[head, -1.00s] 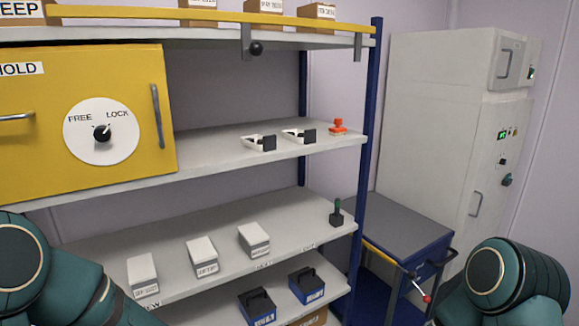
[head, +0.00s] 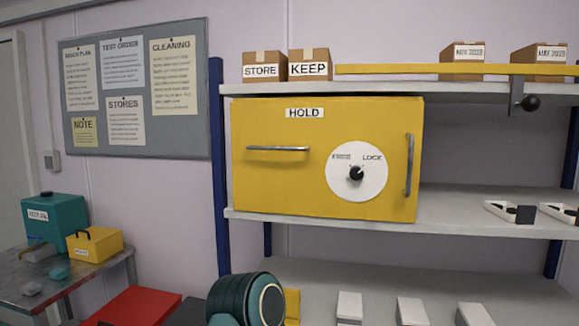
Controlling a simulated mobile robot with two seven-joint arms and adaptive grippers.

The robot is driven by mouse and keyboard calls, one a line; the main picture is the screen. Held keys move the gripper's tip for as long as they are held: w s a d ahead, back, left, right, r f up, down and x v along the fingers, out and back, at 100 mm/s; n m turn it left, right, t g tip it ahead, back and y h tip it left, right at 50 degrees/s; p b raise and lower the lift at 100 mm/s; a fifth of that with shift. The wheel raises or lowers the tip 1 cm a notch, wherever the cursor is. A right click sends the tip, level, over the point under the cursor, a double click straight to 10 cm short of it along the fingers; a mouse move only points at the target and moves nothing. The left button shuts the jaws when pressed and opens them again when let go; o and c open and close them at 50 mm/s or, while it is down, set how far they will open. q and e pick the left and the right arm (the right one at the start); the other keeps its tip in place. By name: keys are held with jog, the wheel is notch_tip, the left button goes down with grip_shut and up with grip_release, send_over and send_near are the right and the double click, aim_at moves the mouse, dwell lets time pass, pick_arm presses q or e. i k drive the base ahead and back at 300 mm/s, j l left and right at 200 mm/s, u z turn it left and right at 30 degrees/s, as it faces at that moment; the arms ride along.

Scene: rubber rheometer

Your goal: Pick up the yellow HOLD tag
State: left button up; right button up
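No object that I can clearly tell as a yellow HOLD tag shows. A yellow cabinet (head: 300,175) on the rack's middle shelf has a white label reading HOLD (head: 304,113), a bar handle, a round FREE/LOCK dial (head: 356,173) and an upright handle on its right. A small yellow item (head: 291,305) stands on the lower shelf, partly hidden by a teal link of my arm; I cannot read anything on it. Neither gripper is in view.
A pinboard (head: 203,100) with paper sheets hangs at left, one a yellow NOTE (head: 84,132). A table (head: 105,279) at lower left holds a teal box and a yellow box (head: 95,245). White boxes (head: 349,308) line the lower shelf. A yellow rail (head: 455,70) edges the top shelf.

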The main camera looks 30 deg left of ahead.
aim_at(292, 296)
jog(key=u, duration=0.85)
